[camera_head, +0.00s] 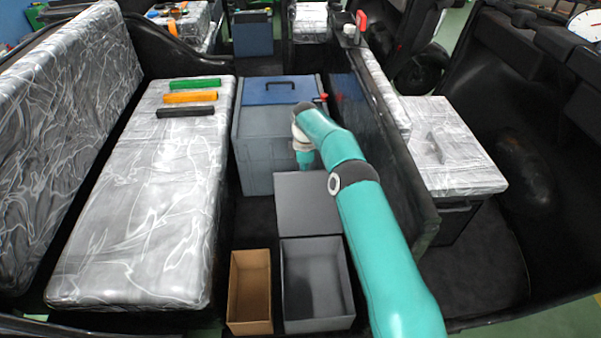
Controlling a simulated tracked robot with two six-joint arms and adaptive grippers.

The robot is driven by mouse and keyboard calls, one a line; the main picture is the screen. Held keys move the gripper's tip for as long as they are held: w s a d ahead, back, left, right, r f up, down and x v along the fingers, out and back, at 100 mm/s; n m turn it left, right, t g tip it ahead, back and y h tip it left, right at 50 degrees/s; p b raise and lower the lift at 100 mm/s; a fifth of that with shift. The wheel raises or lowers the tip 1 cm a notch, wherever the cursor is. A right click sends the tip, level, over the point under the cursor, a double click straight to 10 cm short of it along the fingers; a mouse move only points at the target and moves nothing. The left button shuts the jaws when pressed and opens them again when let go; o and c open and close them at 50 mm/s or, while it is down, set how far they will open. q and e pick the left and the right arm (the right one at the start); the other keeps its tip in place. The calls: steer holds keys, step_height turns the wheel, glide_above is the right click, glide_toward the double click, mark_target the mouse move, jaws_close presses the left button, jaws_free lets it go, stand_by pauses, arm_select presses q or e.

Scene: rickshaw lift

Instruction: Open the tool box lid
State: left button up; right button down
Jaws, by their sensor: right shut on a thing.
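The tool box (348,300) is a dark grey open box on the floor at the lower middle. Its flat grey lid (308,205) stands open at its far side, and the box interior shows empty. My right arm comes in from the lower right, and its wrist bends down to the lid's far edge. My right gripper (305,165) is at that edge, shut on the lid; its fingertips are mostly hidden. My left gripper is not in view.
A brown open box (234,295) stands left of the tool box. Behind the lid is a large grey chest (262,150) with a blue top. Green, orange and black bars lie on the silvery bench seat (150,220). A dark partition (400,165) stands to the right.

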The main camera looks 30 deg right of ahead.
steer(key=shift+s+f, duration=0.2)
steer(key=shift+f, duration=0.25)
steer(key=c, duration=1.2)
jaws_free()
steer(key=shift+w, duration=0.2)
steer(key=shift+r, duration=0.2)
steer(key=r, duration=1.1)
steer(key=shift+s+a+r, duration=0.2)
steer(key=shift+s+r, duration=0.1)
steer(key=shift+r, duration=0.1)
